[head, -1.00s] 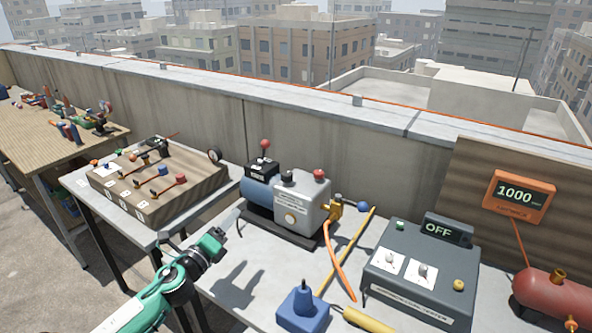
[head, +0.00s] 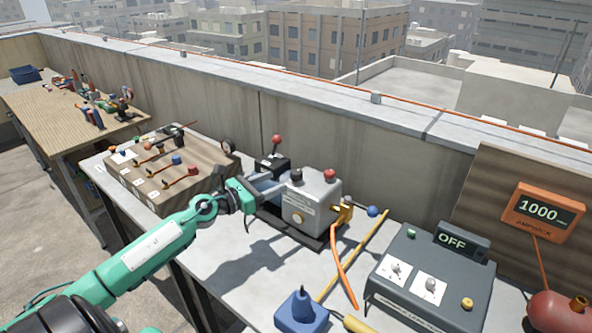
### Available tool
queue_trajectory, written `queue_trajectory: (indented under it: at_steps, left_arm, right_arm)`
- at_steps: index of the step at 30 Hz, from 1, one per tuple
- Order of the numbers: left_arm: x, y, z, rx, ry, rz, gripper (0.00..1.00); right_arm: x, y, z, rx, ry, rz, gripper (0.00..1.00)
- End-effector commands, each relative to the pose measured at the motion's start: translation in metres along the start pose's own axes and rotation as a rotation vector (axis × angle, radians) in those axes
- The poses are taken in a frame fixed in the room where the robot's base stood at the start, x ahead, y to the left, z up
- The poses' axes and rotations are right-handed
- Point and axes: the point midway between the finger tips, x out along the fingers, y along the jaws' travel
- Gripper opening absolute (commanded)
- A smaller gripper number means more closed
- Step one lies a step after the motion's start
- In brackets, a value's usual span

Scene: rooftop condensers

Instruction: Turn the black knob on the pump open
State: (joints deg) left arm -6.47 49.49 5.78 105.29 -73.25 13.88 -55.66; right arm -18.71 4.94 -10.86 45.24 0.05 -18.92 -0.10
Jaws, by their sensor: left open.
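The pump (head: 315,203) is a grey block with a blue motor on a dark base, standing on the grey table. The black knob (head: 296,174) sits on top of the grey block at its left side. A red knob (head: 330,174) sits on top at its right. My left gripper (head: 274,188) is open, just left of the grey block and in front of the blue motor, which it partly hides. The black knob is not between its fingers. Whether the fingers touch the pump I cannot tell. My right gripper is not in view.
A red-balled lever (head: 276,139) rises behind the motor. A brass fitting (head: 343,212) with an orange hose (head: 342,265) is at the pump's right. A valve board (head: 150,190) stands left. A grey control box (head: 430,275) reading OFF stands right. A blue object (head: 300,312) is in front.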

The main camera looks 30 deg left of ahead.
Motion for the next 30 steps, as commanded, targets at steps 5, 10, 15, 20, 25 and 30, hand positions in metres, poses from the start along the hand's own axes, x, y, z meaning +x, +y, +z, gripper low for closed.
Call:
queue_trajectory:
  at_steps: [5,10,15,20,25,30]
  left_arm:
    - [0.023,0.001,0.003,-0.002,-0.002,0.001,0.53]
    - [0.044,0.001,0.003,-0.003,-0.003,0.001,0.53]
    - [0.065,0.000,0.003,-0.002,-0.003,0.001,0.53]
    - [0.080,0.000,0.001,-0.002,-0.002,0.002,0.53]
    - [0.087,0.000,0.000,0.000,0.000,0.000,0.53]
    - [0.088,0.000,0.000,0.000,0.000,0.000,0.53]
  right_arm:
    - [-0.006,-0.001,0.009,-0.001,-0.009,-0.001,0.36]
    - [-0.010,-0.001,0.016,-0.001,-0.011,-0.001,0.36]
    - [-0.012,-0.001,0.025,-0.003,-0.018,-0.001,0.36]
    - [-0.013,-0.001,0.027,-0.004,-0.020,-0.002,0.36]
    - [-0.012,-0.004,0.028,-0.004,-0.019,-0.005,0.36]
    - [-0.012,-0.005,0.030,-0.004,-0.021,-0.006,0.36]
